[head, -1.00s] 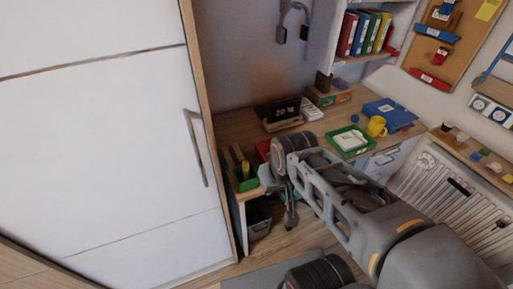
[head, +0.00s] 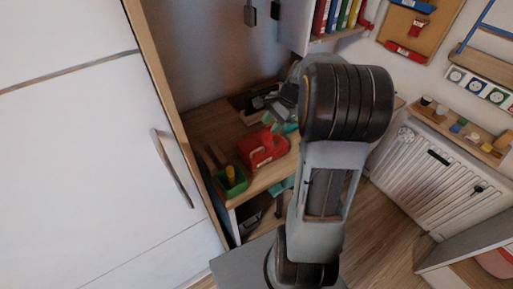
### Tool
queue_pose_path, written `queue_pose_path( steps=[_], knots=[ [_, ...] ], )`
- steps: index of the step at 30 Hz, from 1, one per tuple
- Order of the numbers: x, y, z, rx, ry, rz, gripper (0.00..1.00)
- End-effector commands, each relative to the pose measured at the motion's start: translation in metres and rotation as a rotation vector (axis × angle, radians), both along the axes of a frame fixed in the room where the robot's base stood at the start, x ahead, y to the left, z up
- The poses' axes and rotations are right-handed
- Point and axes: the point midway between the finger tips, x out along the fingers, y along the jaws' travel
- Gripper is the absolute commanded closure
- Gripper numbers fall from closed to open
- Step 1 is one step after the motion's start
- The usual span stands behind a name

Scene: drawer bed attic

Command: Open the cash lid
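The red cash box (head: 264,150) stands on the wooden desk near its front edge, left of my arm. It has a raised part like a handle on top; I cannot tell the lid's exact position. My gripper (head: 276,116) is beyond the large dark joint of my arm, above the desk and just behind the red box in the picture. Teal parts show at its end. It is small and partly hidden, so I cannot tell whether its fingers are open or shut, or whether it touches the box.
A green holder (head: 232,184) stands left of the box on the desk (head: 205,122). A tall white cabinet door with a handle (head: 171,168) is at the left. A white radiator (head: 432,178) and a small shelf (head: 462,134) are at the right. My arm hides much of the desk.

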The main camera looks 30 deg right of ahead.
Motion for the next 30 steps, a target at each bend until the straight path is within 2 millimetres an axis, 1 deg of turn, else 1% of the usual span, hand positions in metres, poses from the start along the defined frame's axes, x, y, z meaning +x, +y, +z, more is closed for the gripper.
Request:
queue_pose_path(
  steps=[2, 5, 8, 15, 21, 25, 30],
  knots=[
    [0.003, -0.006, -0.008, 0.023, 0.014, -0.040, 0.62],
    [0.006, -0.004, -0.018, 0.034, 0.021, -0.058, 0.62],
    [0.008, 0.002, -0.034, 0.034, 0.024, -0.060, 0.62],
    [0.013, 0.021, -0.077, 0.032, 0.024, -0.058, 0.62],
    [0.018, 0.034, -0.106, 0.031, 0.021, -0.059, 0.62],
    [0.020, 0.040, -0.119, 0.031, 0.021, -0.058, 0.62],
    [0.022, 0.043, -0.127, 0.029, 0.019, -0.058, 0.62]
  ],
)
